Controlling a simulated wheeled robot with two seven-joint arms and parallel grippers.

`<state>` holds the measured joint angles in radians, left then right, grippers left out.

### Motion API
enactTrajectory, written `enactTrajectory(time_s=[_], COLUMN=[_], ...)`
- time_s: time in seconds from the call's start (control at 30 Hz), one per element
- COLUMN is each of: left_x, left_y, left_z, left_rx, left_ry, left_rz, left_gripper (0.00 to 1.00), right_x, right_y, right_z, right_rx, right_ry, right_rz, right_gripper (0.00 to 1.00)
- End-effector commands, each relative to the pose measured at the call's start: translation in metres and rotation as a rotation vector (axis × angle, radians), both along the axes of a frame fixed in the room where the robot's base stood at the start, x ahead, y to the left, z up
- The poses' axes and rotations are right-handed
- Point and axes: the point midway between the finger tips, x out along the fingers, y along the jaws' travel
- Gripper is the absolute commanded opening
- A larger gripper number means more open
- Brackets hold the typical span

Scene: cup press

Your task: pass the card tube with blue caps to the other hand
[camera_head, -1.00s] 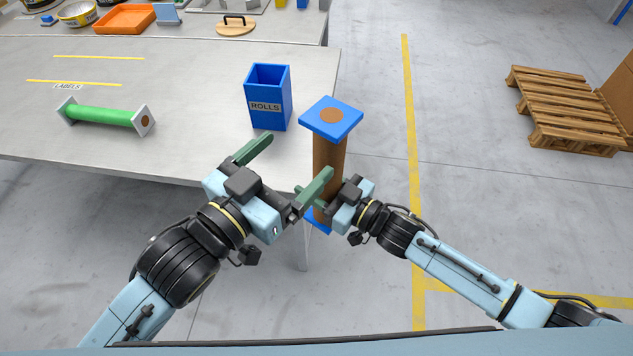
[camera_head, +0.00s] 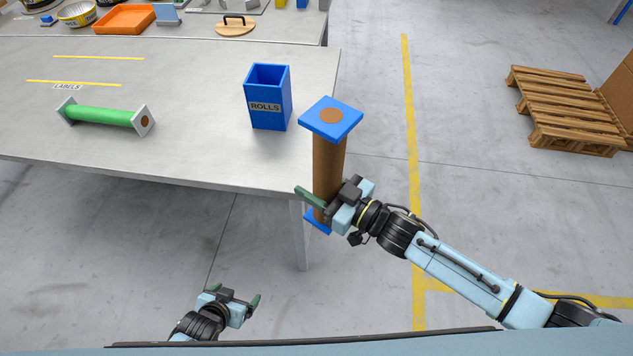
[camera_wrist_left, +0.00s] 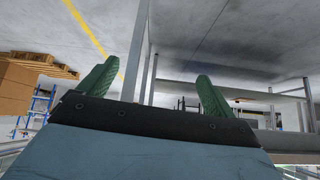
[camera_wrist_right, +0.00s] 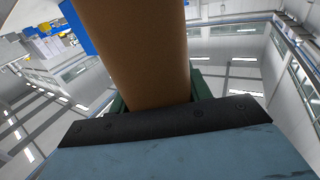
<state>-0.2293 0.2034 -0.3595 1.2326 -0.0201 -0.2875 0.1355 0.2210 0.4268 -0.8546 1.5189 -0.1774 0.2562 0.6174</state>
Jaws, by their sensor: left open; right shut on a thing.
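The card tube with blue caps (camera_head: 328,165) stands upright in the head view, just off the table's right corner. It is brown, with a square blue cap at the top and another at the bottom. My right gripper (camera_head: 318,201) is shut on its lower part and holds it in the air. In the right wrist view the brown tube (camera_wrist_right: 138,50) fills the space between the fingers. My left gripper (camera_head: 239,303) is open and empty, low in the head view and well apart from the tube. Its two spread green fingers show in the left wrist view (camera_wrist_left: 155,90).
A blue ROLLS bin (camera_head: 268,98) stands near the right edge of the table (camera_head: 190,95). A green tube with pale square ends (camera_head: 100,116) lies at the left. A wooden pallet (camera_head: 565,110) is on the floor. The floor between my arms is clear.

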Motion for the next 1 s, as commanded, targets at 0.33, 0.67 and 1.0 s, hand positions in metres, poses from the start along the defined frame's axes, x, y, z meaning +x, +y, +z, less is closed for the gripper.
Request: enactTrajectory(time_s=[0.33, 0.67, 1.0], left_x=[-0.155, -0.259, -0.271], left_y=[0.043, 0.052, 0.053], left_z=[-0.103, -0.133, -0.135], left_rx=[0.093, 0.124, 0.127], left_ry=[0.342, 0.54, 0.562], left_rz=[0.073, 0.099, 0.101], left_gripper=[0.91, 0.91, 0.91], right_x=[0.0, 0.0, 0.0], right_y=[0.0, 0.0, 0.0], right_z=[0.001, 0.001, 0.001], right_rx=[0.002, 0.002, 0.002], right_ry=[-0.001, -0.001, -0.001], right_rz=[0.0, 0.0, 0.0], right_gripper=[0.2, 0.2, 0.2])
